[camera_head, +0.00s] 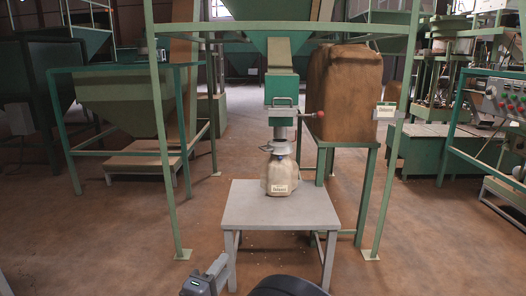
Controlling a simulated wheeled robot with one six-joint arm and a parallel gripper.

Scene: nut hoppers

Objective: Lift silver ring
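A silver ring (281,148) sits at the top of a small beige sack (281,176), just below the metal spout (281,128) of the green hopper. It appears to go around the sack's neck, but it is too small to tell how it is held. The sack stands upright on a grey table (244,212) and bears a white label. Grey and black parts at the bottom edge seem to be mine. No gripper fingers show.
A red-knobbed lever (316,115) juts right from the spout. Green frame posts (165,165) stand on both sides of the table. A large brown sack (345,90) rests on a green stand behind. A control panel (508,98) is at far right. The floor before the table is clear.

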